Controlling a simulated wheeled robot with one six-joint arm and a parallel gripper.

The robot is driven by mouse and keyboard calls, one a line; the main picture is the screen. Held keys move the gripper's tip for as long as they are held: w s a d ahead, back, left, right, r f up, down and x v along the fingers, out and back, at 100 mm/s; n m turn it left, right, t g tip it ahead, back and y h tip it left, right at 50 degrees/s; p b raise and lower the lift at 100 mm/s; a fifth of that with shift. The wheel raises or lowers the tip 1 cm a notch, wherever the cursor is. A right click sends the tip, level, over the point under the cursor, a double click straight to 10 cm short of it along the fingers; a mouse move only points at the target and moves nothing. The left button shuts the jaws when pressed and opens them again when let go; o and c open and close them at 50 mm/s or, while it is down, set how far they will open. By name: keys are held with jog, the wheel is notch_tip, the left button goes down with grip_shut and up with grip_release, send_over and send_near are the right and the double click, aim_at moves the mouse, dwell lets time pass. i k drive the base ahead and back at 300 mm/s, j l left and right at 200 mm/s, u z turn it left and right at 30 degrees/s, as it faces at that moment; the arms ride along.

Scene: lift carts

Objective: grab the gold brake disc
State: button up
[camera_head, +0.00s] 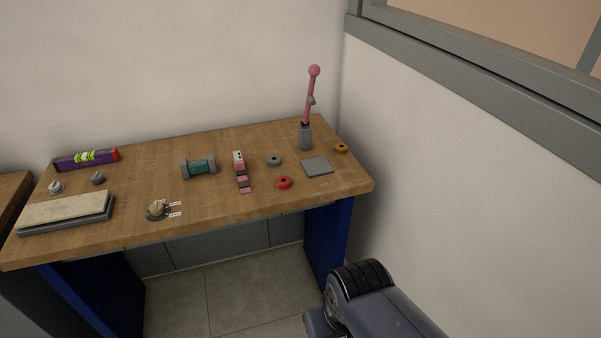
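The gold brake disc (341,149) is a small gold ring with a dark centre. It lies flat on the wooden workbench (225,155), near its right edge, to the right of the pink lever's base. Nothing covers it. A dark grey part of my arm, with a black ribbed ring, shows at the bottom right, below and in front of the bench. My gripper's fingers do not show.
A pink lever (309,95) on a grey base stands left of the disc. A grey plate (317,167), a red ring (284,183) and a grey ring (274,160) lie nearby. A wall rises close to the bench's right side.

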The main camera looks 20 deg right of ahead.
aim_at(341, 148)
jog(key=i+l+u, duration=0.3)
jog(key=i, duration=0.3)
jog(key=i+l+u, duration=0.3)
jog(key=i+l, duration=0.25)
